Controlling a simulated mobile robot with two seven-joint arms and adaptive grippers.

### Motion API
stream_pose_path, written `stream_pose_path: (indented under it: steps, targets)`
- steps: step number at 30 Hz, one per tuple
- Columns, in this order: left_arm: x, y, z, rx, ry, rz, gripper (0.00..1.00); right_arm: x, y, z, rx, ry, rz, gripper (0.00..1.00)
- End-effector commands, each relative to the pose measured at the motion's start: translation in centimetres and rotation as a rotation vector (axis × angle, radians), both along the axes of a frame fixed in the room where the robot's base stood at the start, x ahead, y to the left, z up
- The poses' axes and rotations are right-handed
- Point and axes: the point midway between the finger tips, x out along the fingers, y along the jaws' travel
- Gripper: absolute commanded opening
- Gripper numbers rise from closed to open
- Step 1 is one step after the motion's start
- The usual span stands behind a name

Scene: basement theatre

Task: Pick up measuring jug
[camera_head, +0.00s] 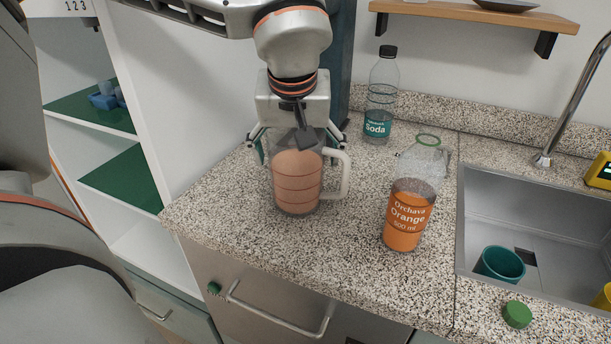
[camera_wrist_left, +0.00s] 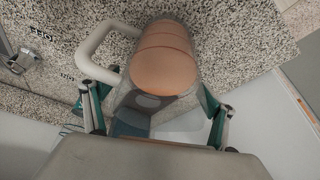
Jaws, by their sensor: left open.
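The measuring jug (camera_head: 297,186) stands upright on the speckled counter, with pinkish-orange contents, dark level lines and a pale handle on its right side in the head view. My left gripper (camera_head: 298,142) is open directly above and behind the jug, its fingers spread to either side of the upper part. In the left wrist view, the jug (camera_wrist_left: 165,65) lies between and ahead of the open fingers of the left gripper (camera_wrist_left: 155,98), with its handle toward the left. I cannot tell whether a finger touches the jug. My right gripper is not in view.
An orange drink bottle (camera_head: 405,222) stands right of the jug on the counter (camera_head: 345,240). A soda bottle (camera_head: 379,105) stands behind. A sink (camera_head: 540,215) with a teal cup (camera_head: 500,264) is at right. A green cap (camera_head: 517,314) lies near the front edge.

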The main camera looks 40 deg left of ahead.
Motion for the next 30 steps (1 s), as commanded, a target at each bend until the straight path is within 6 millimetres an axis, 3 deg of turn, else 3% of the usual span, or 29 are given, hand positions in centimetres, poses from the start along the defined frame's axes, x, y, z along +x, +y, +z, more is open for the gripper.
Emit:
stream_pose_path:
  steps: [9,16,17,30]
  targets:
    - [0.16,0.09,-0.37,0.0,-0.003,-0.001,0.85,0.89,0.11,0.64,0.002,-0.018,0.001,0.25]
    - [0.15,0.1,-0.39,0.0,-0.003,-0.001,0.26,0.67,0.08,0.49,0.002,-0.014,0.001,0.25]
    - [0.15,0.1,-0.39,0.0,-0.003,-0.001,0.23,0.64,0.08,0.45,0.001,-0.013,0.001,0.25]
    - [0.24,0.1,0.03,0.0,-0.006,-0.001,0.23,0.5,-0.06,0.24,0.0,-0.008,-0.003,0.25]
